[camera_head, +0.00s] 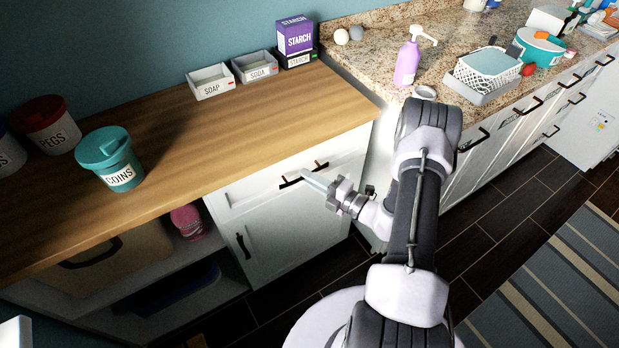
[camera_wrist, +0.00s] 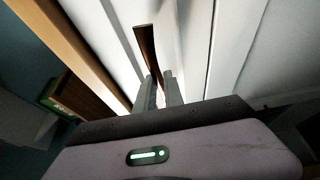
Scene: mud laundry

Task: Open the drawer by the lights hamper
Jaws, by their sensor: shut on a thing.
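The white drawer (camera_head: 245,192) is at the top of the cabinet under the wooden counter. Its front looks flush with the cabinet in the head view. Its dark bar handle (camera_head: 290,183) also shows in the wrist view (camera_wrist: 146,45). My gripper (camera_head: 308,176) is at this handle. In the wrist view its two fingers (camera_wrist: 160,88) are shut on the handle, one on each side. The gripped part of the bar is partly hidden by the fingers. I see no readable hamper label.
Below the drawer is a white door (camera_head: 290,235) with a dark handle. Open shelves to its left hold a pink bottle (camera_head: 188,222) and a beige item (camera_head: 110,262). A teal coins tub (camera_head: 110,160) stands on the wooden counter (camera_head: 240,130). Dark floor tiles lie right of my arm.

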